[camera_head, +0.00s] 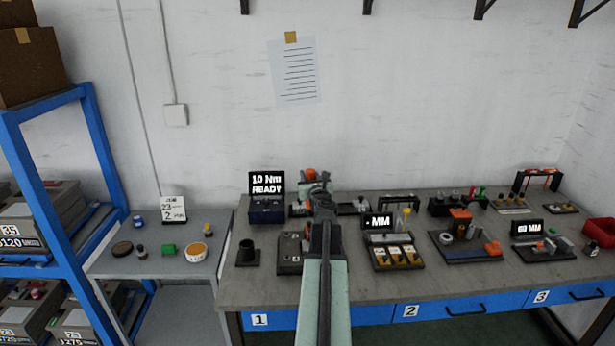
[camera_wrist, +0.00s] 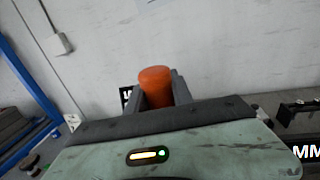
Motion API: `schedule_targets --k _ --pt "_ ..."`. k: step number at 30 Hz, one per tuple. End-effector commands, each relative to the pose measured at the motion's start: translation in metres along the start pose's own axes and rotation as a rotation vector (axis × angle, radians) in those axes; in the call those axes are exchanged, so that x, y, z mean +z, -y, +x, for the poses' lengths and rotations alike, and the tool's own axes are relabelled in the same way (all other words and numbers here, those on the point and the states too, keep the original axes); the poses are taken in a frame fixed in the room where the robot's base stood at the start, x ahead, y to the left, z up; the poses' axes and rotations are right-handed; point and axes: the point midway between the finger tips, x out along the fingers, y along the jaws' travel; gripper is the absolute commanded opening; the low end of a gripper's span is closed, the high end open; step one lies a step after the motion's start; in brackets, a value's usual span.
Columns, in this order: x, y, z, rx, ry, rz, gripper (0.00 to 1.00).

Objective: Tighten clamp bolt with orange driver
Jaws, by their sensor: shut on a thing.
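My gripper (camera_head: 321,189) is over the left part of the workbench, at the station beside the display reading "10 Nm READY" (camera_head: 266,184). In the wrist view my gripper (camera_wrist: 158,88) is shut on the orange driver (camera_wrist: 154,84), with one dark finger on each side of its rounded handle. The orange driver (camera_head: 310,174) also shows in the head view, just above the gripper. The driver's lower end and the clamp bolt are hidden behind my gripper and arm, so I cannot tell whether they touch.
The grey workbench (camera_head: 350,290) carries several stations, including a "MM" display (camera_head: 378,221) and a "60 MM" display (camera_head: 527,227). A black cup-like holder (camera_head: 247,252) stands at the left front. A side table (camera_head: 150,265) and a blue shelf rack (camera_head: 50,200) stand left.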

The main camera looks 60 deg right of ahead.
Motion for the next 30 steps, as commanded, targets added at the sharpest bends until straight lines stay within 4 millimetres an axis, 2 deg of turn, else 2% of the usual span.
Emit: schedule_targets --k 1,18,23,30 --pt "-0.008 0.000 0.000 0.000 0.000 0.000 0.00" --pt "-0.059 0.000 0.000 0.000 0.000 0.000 0.00" --pt "-0.066 -0.001 0.000 0.001 0.000 0.000 0.00" --pt "-0.066 -0.001 0.000 0.001 0.000 0.000 0.00"
